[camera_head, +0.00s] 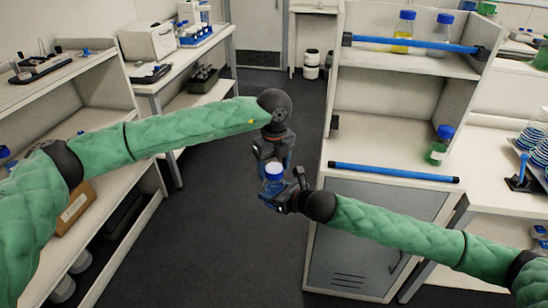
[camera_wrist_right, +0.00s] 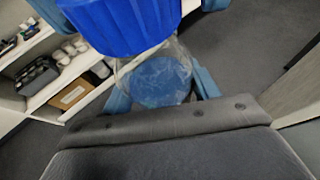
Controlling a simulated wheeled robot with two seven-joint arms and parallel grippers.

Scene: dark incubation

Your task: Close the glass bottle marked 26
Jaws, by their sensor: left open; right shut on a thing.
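A clear glass bottle with a blue cap (camera_head: 274,170) is held up over the aisle; its number cannot be read. My right gripper (camera_head: 272,194) is shut on the bottle body, which also shows in the right wrist view (camera_wrist_right: 156,82). The ribbed blue cap (camera_wrist_right: 122,22) is at the bottle's top there; whether it is fully seated I cannot tell. My left gripper (camera_head: 273,158) is open directly above, with its fingers pointing down near the cap. In the right wrist view, blue-grey finger parts show on both sides of the cap.
A shelf unit (camera_head: 395,120) at right holds a bottle of yellow liquid (camera_head: 403,32), a clear bottle (camera_head: 442,35) and a blue-capped bottle (camera_head: 440,145). Blue bars (camera_head: 394,172) run along its shelf edges. Benches stand at left. The floor (camera_head: 225,225) below is clear.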

